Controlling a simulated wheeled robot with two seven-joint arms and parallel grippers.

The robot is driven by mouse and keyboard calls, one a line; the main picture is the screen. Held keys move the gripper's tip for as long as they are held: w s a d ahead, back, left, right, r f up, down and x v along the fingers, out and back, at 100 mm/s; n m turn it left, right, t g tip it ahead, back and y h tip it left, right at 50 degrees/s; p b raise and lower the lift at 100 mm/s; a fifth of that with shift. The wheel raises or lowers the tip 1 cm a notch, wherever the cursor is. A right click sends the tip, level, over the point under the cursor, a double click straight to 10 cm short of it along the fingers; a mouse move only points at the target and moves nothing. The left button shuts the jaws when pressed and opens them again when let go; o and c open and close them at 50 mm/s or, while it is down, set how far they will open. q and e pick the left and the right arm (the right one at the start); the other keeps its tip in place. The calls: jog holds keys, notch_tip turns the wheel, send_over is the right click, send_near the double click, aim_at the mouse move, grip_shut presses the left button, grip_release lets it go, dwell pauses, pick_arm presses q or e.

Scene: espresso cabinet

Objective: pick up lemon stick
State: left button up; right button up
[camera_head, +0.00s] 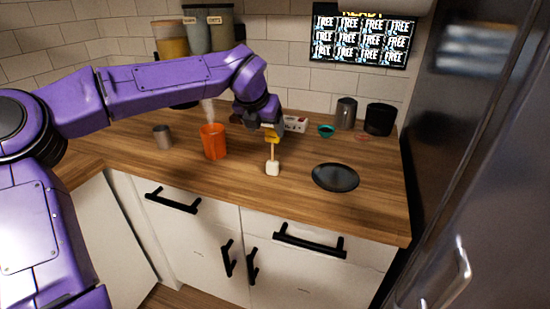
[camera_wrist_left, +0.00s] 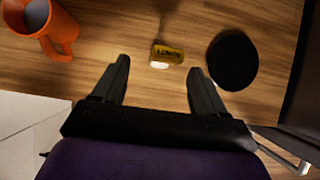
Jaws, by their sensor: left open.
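The lemon stick (camera_head: 272,152) is a thin pale stick with a yellow tag at the top and a white block at its foot. It stands upright on the wooden counter, right of the orange mug. In the left wrist view its yellow tag (camera_wrist_left: 169,52), lettered "LEMON", shows ahead of and between the fingertips, with the white block partly below it. My left gripper (camera_head: 270,129) is at the height of the tag, close to it. Its jaws (camera_wrist_left: 159,66) are open and empty. The exact gap between fingers and tag is hard to tell. My right gripper is not in view.
The steaming orange mug (camera_head: 213,143) stands left of the stick, a grey cup (camera_head: 162,137) farther left. A black plate (camera_head: 335,178) lies to the right. Behind are a small white box (camera_head: 295,124), a green cup (camera_head: 326,131) and dark canisters (camera_head: 379,119). The front counter is clear.

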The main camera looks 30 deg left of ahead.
aim_at(274, 138)
pick_arm(q)
jog(key=x, duration=0.2)
jog(key=p+x, duration=0.1)
jog(key=x, duration=0.1)
jog(key=w+d+x, duration=0.1)
jog(key=x, duration=0.1)
jog(key=shift+w+a+f, duration=0.2)
jog(key=shift+a+f, duration=0.05)
jog(key=shift+f, duration=0.2)
jog(key=c, duration=1.3)
jog(key=shift+r, duration=0.1)
jog(key=shift+c, duration=0.2)
